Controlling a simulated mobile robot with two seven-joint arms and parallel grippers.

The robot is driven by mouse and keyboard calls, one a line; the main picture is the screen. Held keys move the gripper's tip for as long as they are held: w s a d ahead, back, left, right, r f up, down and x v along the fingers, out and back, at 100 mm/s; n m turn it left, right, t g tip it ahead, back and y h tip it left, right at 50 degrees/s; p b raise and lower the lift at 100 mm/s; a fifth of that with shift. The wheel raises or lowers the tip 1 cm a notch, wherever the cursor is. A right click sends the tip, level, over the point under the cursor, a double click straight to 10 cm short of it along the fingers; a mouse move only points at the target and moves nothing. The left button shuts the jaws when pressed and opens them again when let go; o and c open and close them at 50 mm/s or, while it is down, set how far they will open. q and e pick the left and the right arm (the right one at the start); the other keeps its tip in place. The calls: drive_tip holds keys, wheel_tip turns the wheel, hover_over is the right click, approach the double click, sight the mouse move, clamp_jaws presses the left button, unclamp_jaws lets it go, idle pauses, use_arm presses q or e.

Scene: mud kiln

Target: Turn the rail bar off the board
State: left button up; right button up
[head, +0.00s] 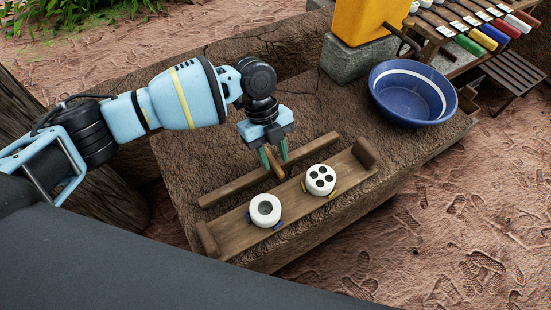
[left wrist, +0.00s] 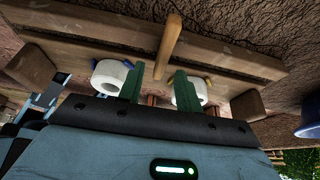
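The rail bar (head: 237,186) is a long wooden strip lying along the far side of the wooden board (head: 240,225), with a short wooden handle (head: 273,163) at its middle. The board has raised end blocks and carries two white cylinders, one with a single hole (head: 265,209) and one with several holes (head: 320,179). My left gripper (head: 274,157) points down over the bar's middle. Its green fingers are apart, one on each side of the handle. In the left wrist view the handle (left wrist: 168,45) stands between the fingers with gaps visible. My right gripper is not in view.
A blue basin (head: 412,92) stands at the right on the mud bench (head: 215,150). Behind it are a yellow container (head: 365,20) on a grey block (head: 347,62) and a rack with coloured rolls (head: 482,38). The bench left of the bar is clear.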

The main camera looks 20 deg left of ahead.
use_arm(q)
drive_tip(key=shift+x, duration=0.9)
drive_tip(key=shift+c, duration=0.2)
clamp_jaws()
